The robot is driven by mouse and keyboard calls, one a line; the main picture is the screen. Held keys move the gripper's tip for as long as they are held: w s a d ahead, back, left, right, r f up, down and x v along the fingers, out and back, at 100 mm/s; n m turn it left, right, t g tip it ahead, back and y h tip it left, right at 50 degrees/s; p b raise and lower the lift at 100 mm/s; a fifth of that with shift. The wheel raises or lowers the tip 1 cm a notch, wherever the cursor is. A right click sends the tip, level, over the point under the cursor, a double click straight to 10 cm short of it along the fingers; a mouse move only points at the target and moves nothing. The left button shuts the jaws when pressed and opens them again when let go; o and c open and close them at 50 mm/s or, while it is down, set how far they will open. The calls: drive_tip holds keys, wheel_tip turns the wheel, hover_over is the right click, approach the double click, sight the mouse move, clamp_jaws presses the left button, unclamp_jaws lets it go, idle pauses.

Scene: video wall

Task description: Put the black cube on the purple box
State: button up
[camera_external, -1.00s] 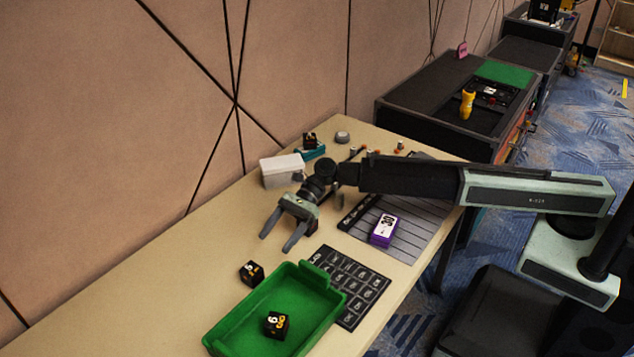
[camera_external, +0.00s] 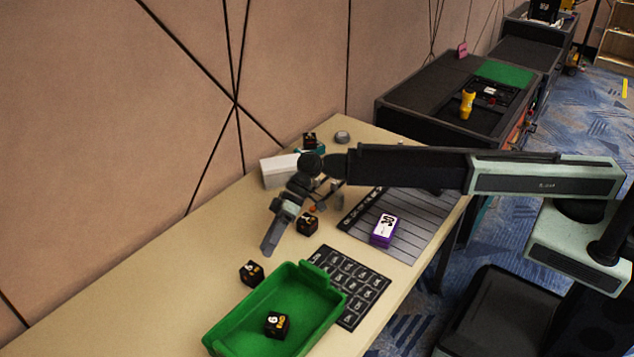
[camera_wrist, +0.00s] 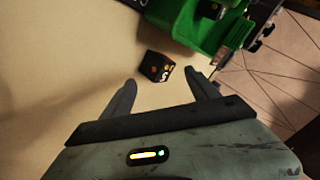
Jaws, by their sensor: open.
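A black cube (camera_external: 251,273) with pale and orange marks sits on the table beside the green tray. Another black cube (camera_external: 277,324) lies inside the tray. The purple box (camera_external: 379,241), with a white top label, lies on the grey lined mat. My gripper (camera_external: 270,247) is above the table, up and right of the first cube, fingers slanting down-left. In the wrist view my gripper (camera_wrist: 161,79) is open and empty. A black cube (camera_wrist: 154,67) shows there just beyond and between the fingertips, apart from both. A dark cube-like shape (camera_external: 307,225) shows beside my gripper.
The green tray (camera_external: 224,338) stands at the front; it also shows in the wrist view (camera_wrist: 178,17). A black grid mat (camera_external: 374,283) lies beside it. A white box (camera_external: 277,171) and another black cube (camera_external: 310,139) are farther back. The left table area is clear.

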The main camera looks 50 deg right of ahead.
sight(252, 267)
drive_tip(key=n, duration=0.4)
drive_tip(key=a+r+n+p, duration=0.1)
drive_tip(key=n, duration=0.1)
drive_tip(key=shift+n+h, duration=0.4)
drive_tip(key=n, duration=0.3)
drive_tip(key=shift+f+p, duration=0.15)
drive_tip(key=shift+p, duration=0.15)
drive_tip(key=shift+b+x, duration=0.9)
drive_tip(key=shift+x, duration=0.2)
drive_tip(key=shift+a+f, duration=0.3)
drive_tip(key=b+x, duration=0.2)
drive_tip(key=x, duration=0.1)
drive_tip(key=b+x, duration=0.1)
drive_tip(key=x, duration=0.1)
drive_tip(key=shift+w, duration=0.25)
drive_tip(key=shift+a, duration=0.2)
drive_tip(key=shift+d+r, duration=0.1)
drive_tip(key=shift+r, duration=0.15)
drive_tip(key=shift+c, duration=0.3)
clamp_jaws()
